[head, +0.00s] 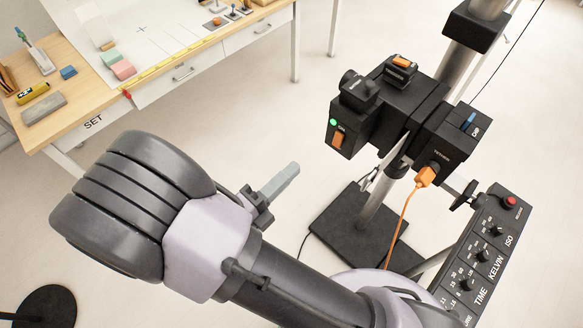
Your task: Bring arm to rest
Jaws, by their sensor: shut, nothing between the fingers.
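My arm reaches across the lower middle of the head view, its big dark rounded joint at the left. My gripper (290,170) sticks out to the right from behind the arm, over open floor. Its grey fingers are together and hold nothing. Part of the gripper body is hidden behind the arm.
A black device on a stand (390,115) is to the right of my gripper, with an orange plug (426,176) and cable. A control panel (483,262) is at lower right. A wooden table (75,103) with a white board (165,35) and small objects is at upper left.

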